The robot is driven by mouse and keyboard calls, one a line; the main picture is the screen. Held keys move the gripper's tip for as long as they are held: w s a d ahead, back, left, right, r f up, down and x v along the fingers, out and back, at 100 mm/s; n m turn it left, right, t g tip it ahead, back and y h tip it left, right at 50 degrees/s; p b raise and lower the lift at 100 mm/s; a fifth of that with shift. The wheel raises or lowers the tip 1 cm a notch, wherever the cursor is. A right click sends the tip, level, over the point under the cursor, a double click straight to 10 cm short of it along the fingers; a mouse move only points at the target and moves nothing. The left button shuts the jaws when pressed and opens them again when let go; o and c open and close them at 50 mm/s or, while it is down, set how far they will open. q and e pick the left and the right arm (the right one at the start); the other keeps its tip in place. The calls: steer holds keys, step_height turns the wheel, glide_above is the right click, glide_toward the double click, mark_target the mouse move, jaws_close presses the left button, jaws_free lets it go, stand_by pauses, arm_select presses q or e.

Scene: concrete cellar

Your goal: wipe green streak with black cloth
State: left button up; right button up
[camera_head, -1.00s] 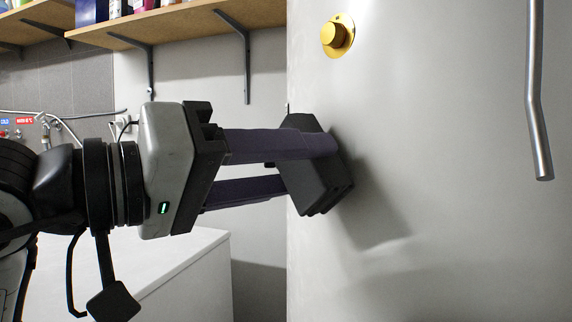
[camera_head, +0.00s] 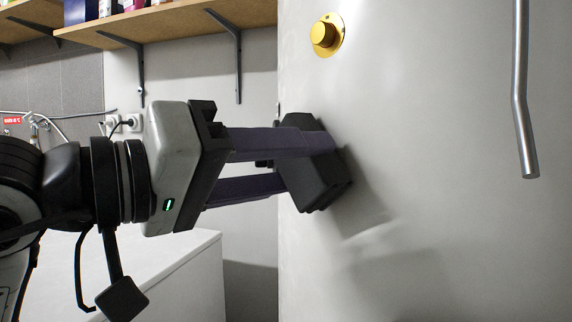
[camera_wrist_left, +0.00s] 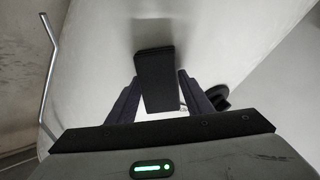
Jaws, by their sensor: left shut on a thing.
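The black cloth (camera_head: 318,178) looks like a dark folded pad, pressed against or very close to the pale, curved wall of a large tank (camera_head: 440,130). My left gripper (camera_head: 310,164) comes in from the left and is shut on the cloth, its two dark purple fingers on either side of it. In the left wrist view the cloth (camera_wrist_left: 155,78) sits between the fingertips, with its far end at the pale surface. No green streak shows in either view; the part of the surface behind the cloth is hidden. My right gripper is not in view.
A brass knob (camera_head: 326,36) sticks out of the tank above the cloth. A metal pipe (camera_head: 522,100) hangs down at the right. Wooden shelves (camera_head: 170,24) on brackets are at upper left, and a white cabinet (camera_head: 190,275) stands behind my arm.

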mark_target(311, 169)
arm_select(q)
steer(key=shift+w+d, duration=0.2)
steer(key=shift+d, duration=0.1)
steer(key=shift+s+d+b, duration=0.3)
steer(key=shift+s+d, duration=0.25)
steer(key=shift+s, duration=0.3)
steer(key=shift+s+d+b, duration=0.3)
steer(key=shift+s+d, duration=0.25)
steer(key=shift+s, duration=0.25)
steer(key=shift+f, duration=0.1)
steer(key=shift+w+b, duration=0.15)
steer(key=shift+b, duration=0.15)
steer(key=shift+w+a, duration=0.15)
steer(key=shift+w, duration=0.1)
steer(key=shift+w+a, duration=0.5)
steer(key=shift+w, duration=0.25)
steer(key=shift+w+a, duration=0.45)
steer(key=shift+w, duration=0.25)
